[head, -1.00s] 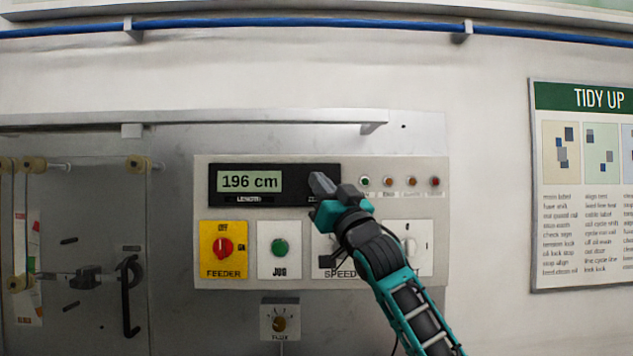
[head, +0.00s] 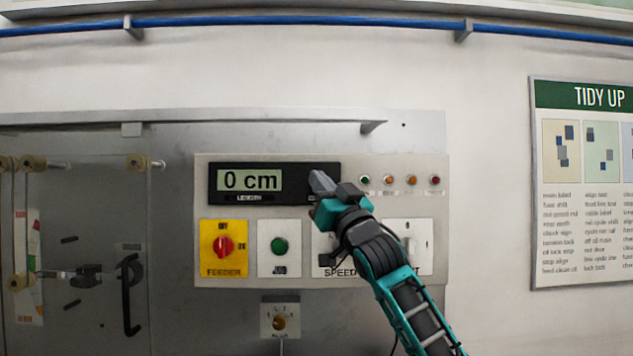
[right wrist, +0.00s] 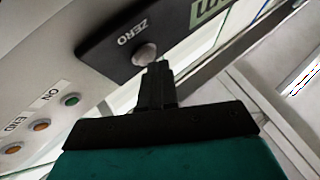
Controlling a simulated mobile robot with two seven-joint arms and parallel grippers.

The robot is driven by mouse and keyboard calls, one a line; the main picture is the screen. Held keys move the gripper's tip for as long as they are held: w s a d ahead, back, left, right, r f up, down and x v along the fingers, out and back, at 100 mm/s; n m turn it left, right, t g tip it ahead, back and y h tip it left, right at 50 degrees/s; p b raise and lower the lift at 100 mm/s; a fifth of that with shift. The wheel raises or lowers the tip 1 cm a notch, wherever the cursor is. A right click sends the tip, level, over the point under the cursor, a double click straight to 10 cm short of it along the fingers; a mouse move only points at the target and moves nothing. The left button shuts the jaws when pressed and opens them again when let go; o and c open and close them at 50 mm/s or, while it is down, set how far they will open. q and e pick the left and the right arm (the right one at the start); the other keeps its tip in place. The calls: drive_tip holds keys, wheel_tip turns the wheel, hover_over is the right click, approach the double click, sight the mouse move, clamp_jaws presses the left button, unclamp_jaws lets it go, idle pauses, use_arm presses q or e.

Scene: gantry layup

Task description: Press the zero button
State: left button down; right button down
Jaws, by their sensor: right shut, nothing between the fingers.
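The length display (head: 249,180) on the control panel reads "0 cm". The zero button is hidden behind my right gripper in the head view. In the right wrist view the zero button (right wrist: 144,54) is a round grey knob under the label "ZERO" on the black display housing (right wrist: 112,40). My right gripper (head: 318,183) is shut and empty, its fingertips at the right end of the display housing. In the right wrist view its fingertips (right wrist: 158,70) are right beside the button; I cannot tell if they touch it. My left gripper is not in view.
Below the display are a yellow feeder switch (head: 223,248), a green jog button (head: 279,246) and a speed control partly hidden by my arm. Several indicator lamps (head: 388,180) sit right of the gripper. A rail (head: 250,122) sticks out above the panel.

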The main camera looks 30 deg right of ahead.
drive_tip(key=shift+s+a, duration=0.3)
drive_tip(key=shift+s, duration=0.2)
drive_tip(key=shift+s+a+b, duration=0.2)
drive_tip(key=shift+s+a, duration=0.25)
drive_tip(key=shift+s, duration=0.25)
drive_tip(key=shift+s+a+b, duration=0.25)
drive_tip(key=shift+s+a, duration=0.15)
drive_tip(key=shift+s, duration=0.35)
drive_tip(key=shift+s+a+b, duration=0.2)
drive_tip(key=shift+s+a, duration=0.25)
drive_tip(key=shift+s, duration=0.25)
